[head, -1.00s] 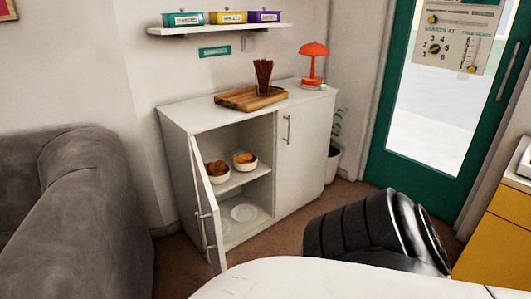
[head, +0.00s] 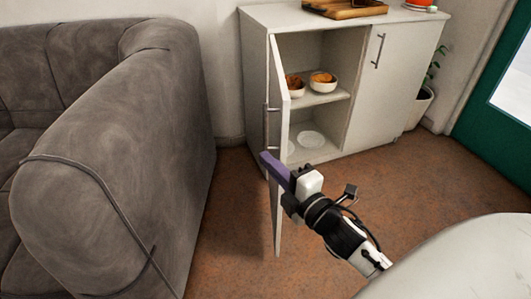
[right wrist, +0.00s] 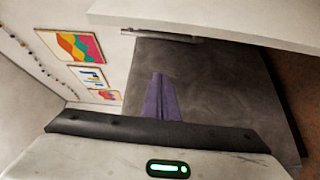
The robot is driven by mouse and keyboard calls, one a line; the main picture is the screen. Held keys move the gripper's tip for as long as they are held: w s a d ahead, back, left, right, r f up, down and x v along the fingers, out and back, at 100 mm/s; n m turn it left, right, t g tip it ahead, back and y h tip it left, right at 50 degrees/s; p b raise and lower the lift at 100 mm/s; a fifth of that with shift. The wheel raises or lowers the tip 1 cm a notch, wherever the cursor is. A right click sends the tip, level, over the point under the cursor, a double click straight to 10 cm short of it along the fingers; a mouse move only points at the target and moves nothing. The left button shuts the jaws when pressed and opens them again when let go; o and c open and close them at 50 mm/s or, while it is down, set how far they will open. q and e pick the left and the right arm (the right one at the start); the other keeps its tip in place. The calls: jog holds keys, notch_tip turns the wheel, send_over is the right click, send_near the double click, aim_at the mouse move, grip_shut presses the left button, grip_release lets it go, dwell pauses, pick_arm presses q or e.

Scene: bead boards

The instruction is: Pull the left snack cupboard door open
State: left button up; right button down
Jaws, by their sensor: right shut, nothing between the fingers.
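The left cupboard door (head: 282,72) stands open, swung out toward me and seen nearly edge-on in the head view. Its bar handle (head: 270,118) is on its outer face and also shows at the top of the right wrist view (right wrist: 160,35). The white cabinet (head: 336,122) shows its shelf inside. My right gripper (head: 268,160) is shut and empty. Its purple fingers (right wrist: 161,100) overlap the lower part of the door in the head view; I cannot tell whether they touch it. My left gripper is not in view.
A grey sofa (head: 110,140) stands left of the door, with a strip of brown floor (head: 232,215) between. Bowls of snacks (head: 322,80) sit on the shelf, a plate (head: 311,140) below. The closed right door (head: 385,85) is beside them. A white rounded surface (head: 470,265) fills the lower right.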

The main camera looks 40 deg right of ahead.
pick_arm(q)
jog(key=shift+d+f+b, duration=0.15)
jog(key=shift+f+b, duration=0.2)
jog(key=shift+b, duration=0.4)
pick_arm(e)
jog(key=w+d, duration=0.4)
jog(key=w, duration=0.4)
jog(key=shift+w+r, duration=0.3)
jog(key=shift+w, duration=0.05)
jog(key=shift+d, duration=0.1)
